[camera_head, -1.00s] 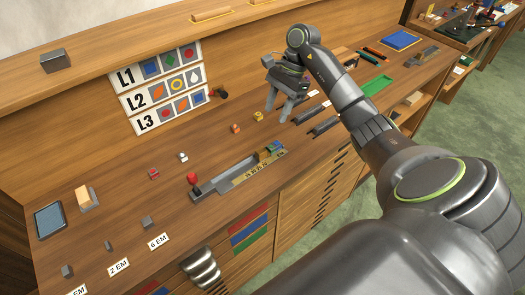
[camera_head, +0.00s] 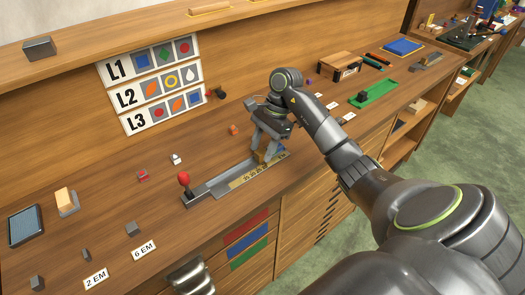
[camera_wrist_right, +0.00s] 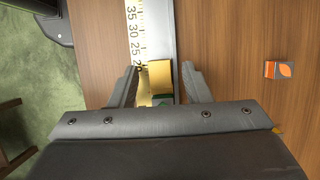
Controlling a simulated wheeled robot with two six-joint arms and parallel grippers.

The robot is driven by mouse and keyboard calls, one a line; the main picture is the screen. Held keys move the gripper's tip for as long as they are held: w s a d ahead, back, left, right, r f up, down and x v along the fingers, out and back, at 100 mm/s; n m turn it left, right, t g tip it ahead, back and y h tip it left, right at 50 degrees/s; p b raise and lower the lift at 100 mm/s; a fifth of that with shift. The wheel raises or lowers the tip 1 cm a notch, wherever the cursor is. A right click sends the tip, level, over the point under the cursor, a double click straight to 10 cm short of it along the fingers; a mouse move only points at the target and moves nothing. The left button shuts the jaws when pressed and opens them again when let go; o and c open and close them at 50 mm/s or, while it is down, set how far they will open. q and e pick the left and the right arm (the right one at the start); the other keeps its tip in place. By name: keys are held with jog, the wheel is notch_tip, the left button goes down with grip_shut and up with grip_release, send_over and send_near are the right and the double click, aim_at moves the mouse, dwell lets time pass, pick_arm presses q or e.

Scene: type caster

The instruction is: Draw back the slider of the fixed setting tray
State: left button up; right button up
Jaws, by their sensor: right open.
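The fixed setting tray (camera_head: 212,184) is a long grey channel on the bench with a numbered yellow scale along its front. A red-knobbed lever (camera_head: 184,180) stands at its left end. My right gripper (camera_head: 262,158) is low over the tray's right part and hides some of it. In the right wrist view, the open fingers (camera_wrist_right: 158,88) straddle the channel, one on each side of a brass-coloured block (camera_wrist_right: 160,75), probably the slider. Gaps show between block and fingers. A dark green piece (camera_wrist_right: 162,98) shows just below the block. My left gripper is out of view.
A small orange-marked cube (camera_wrist_right: 277,70) lies clear of the gripper. A red piece (camera_head: 143,175) and a white piece (camera_head: 176,159) lie behind the tray. The L1–L3 sign (camera_head: 152,84) stands at the back. A green tray (camera_head: 374,92) is to the right.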

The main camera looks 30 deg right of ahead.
jog(key=shift+f, duration=0.1)
grip_shut()
dwell(0.3)
